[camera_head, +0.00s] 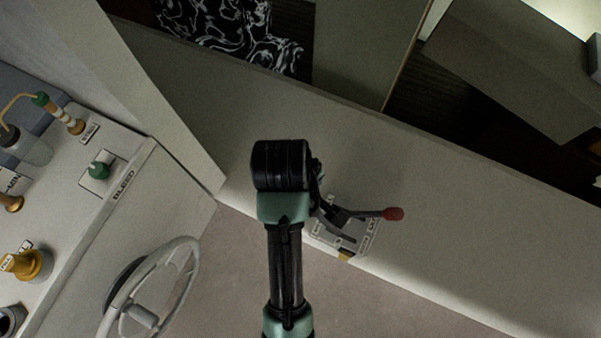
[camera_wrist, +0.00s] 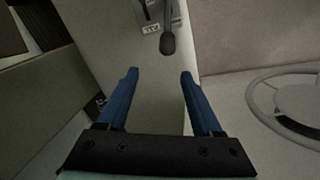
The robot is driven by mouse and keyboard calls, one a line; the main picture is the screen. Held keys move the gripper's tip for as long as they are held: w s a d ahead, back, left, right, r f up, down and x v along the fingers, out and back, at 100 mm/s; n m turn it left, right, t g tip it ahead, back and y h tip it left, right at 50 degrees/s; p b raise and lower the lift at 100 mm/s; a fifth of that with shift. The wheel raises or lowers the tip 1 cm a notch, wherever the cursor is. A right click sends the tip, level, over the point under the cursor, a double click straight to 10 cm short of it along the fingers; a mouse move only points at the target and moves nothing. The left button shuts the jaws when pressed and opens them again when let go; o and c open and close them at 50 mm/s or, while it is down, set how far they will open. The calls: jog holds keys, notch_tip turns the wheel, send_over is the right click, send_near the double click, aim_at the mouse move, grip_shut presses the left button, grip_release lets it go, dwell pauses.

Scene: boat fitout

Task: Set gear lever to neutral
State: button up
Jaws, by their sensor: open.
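In the head view my arm hides part of the plate's left side, and the fingers are not clearly visible.
A steering wheel (camera_head: 150,300) stands at lower left, also at the right in the wrist view (camera_wrist: 298,100). A console (camera_head: 60,200) with knobs and fittings is at far left. The pale ledge (camera_head: 500,260) is clear to the right of the lever.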

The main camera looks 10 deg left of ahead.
jog(key=s, duration=0.1)
jog(key=p, duration=0.2)
send_over(324, 221)
jog(key=w+a, duration=0.2)
jog(key=a, duration=0.2)
jog(key=shift+g, duration=0.3)
notch_tip(324, 221, down, 12)
jog(key=shift+s+f, duration=0.1)
grip_shut()
dwell(0.8)
